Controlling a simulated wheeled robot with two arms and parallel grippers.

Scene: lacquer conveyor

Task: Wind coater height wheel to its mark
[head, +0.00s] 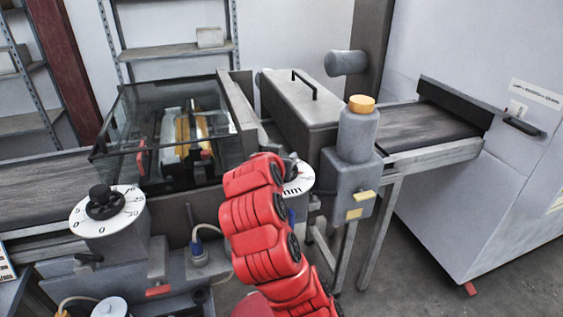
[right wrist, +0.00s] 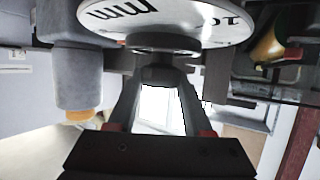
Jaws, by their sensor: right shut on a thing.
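A white dial marked "mm" (head: 299,178) sits right of the glass-hooded coater (head: 175,130), partly hidden behind my red right arm. In the right wrist view the dial (right wrist: 205,18) fills the top, showing "mm" and part of a number, with a dark round hub (right wrist: 165,43) at its centre. My right gripper (right wrist: 163,68) is shut on this hub, its two dark fingers converging on it. A mark or pointer for the dial cannot be made out. A second white dial with a black knob (head: 105,203) stands at left. My left gripper is not in view.
A grey post with an orange cap (head: 360,104) stands close right of my arm. A grey box with a handle (head: 303,97) is behind. The conveyor belt (head: 415,130) runs on at right toward a large white cabinet (head: 480,200). A cable plug (head: 197,245) sits lower left.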

